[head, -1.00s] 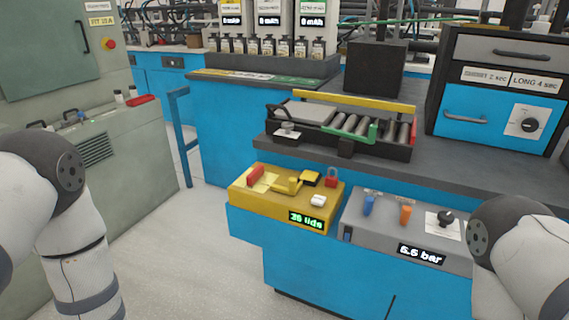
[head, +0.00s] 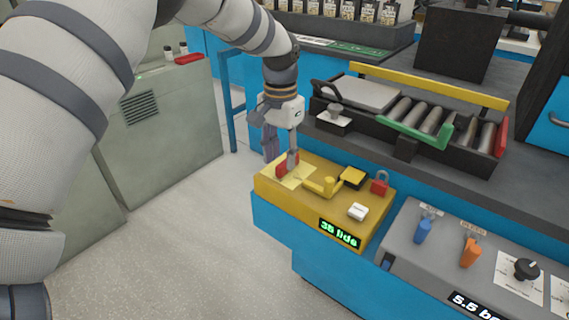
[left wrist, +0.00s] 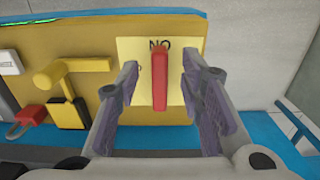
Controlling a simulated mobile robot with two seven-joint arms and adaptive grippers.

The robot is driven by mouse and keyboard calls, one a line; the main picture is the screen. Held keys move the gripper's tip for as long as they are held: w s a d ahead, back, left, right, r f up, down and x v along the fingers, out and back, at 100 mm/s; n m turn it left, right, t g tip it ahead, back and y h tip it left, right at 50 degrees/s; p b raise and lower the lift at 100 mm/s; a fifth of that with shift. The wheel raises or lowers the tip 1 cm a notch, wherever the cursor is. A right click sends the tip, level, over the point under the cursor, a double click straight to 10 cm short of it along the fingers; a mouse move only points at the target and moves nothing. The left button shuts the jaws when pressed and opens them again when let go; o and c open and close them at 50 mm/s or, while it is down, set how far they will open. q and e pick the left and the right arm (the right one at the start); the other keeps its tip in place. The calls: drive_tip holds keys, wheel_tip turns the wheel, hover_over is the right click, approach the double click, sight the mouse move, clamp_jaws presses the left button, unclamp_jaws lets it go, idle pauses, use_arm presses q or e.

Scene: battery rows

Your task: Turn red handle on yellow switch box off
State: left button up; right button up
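The yellow switch box (head: 300,208) stands on the blue bench front in the head view. Its red handle (head: 281,170) sits at the box's left end on a pale yellow label (head: 297,180). My left gripper (head: 280,157) is over the handle from above. In the left wrist view the red handle (left wrist: 160,80) stands lengthwise between the two open fingers of my left gripper (left wrist: 160,68), with a gap on both sides. The label (left wrist: 136,50) shows letters partly covered by the handle. My right gripper is not in view.
A yellow lever (head: 322,187), a red padlock (head: 380,185) and a white button (head: 358,211) are on the same box. A grey panel (head: 440,270) with blue and orange switches is at right. A roller conveyor (head: 405,110) is behind. Free floor lies at left.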

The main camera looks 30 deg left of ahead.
sight(282, 164)
use_arm(q)
drive_tip(key=shift+f, duration=1.6)
drive_tip(key=shift+c, duration=0.6)
clamp_jaws()
